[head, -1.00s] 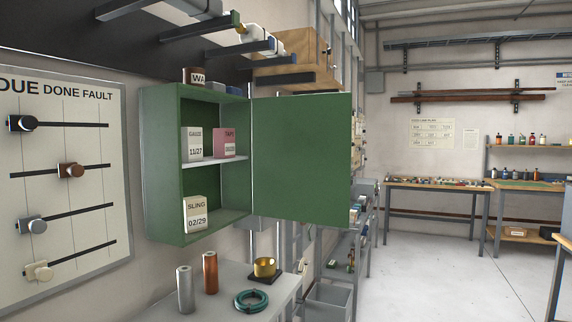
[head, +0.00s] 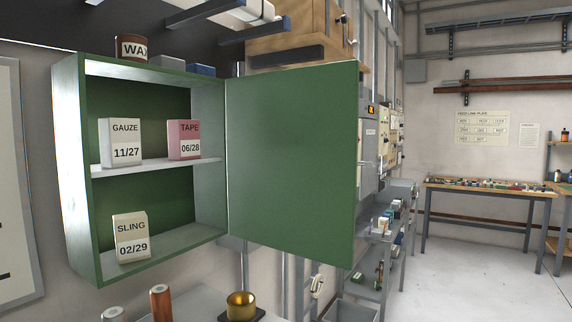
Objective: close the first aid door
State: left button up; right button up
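The green first aid cabinet (head: 75,170) hangs on the wall at the left of the head view. Its green door (head: 292,160) stands wide open, hinged on the cabinet's right side and swung out to the right. On the upper shelf (head: 140,173) stand a white gauze box (head: 121,142) and a pink tape box (head: 184,140). A white sling box (head: 130,237) stands on the cabinet floor. Neither of my grippers is in view.
A WAX tin (head: 132,48) sits on top of the cabinet. Below are a brass cup (head: 240,306) and a copper cylinder (head: 160,302). A wooden box (head: 290,35) is above the door. Clear floor (head: 470,275) lies at the right.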

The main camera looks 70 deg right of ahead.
aim_at(292, 133)
jog(key=l, duration=0.45)
jog(key=k+l, duration=0.15)
jog(key=l, duration=0.3)
jog(key=l+u, duration=0.1)
jog(key=l, duration=0.4)
jog(key=k+l, duration=0.15)
jog(key=l, duration=0.3)
jog(key=k+l, duration=0.1)
jog(key=l, duration=0.35)
jog(key=k+l+u, duration=0.1)
jog(key=l, duration=0.35)
jog(key=k+l, duration=0.1)
jog(key=l, duration=0.35)
